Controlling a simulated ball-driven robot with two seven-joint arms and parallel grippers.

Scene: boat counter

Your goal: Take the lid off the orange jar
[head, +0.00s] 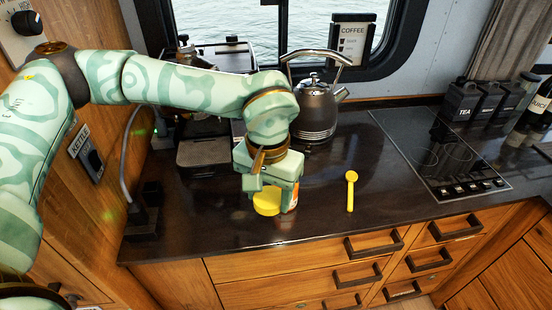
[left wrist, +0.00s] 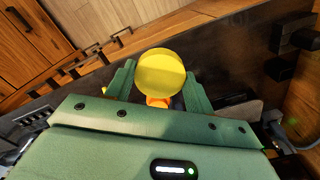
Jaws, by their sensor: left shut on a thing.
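The orange jar (head: 294,198) stands near the counter's front edge, mostly hidden behind my left gripper. Its round yellow lid (head: 267,203) shows below the gripper. In the left wrist view the yellow lid (left wrist: 160,70) sits between the two green fingertips, with a bit of orange jar (left wrist: 157,101) showing just below its rim. My left gripper (head: 270,190) is shut on the lid from both sides. I cannot tell whether the lid still touches the jar. My right gripper is not in view.
A yellow spoon (head: 351,190) lies on the dark counter (head: 330,235) right of the jar. A grey kettle (head: 317,108) stands behind. A black hob (head: 440,150) is at the right, dark canisters (head: 470,100) beyond it. The counter between spoon and hob is clear.

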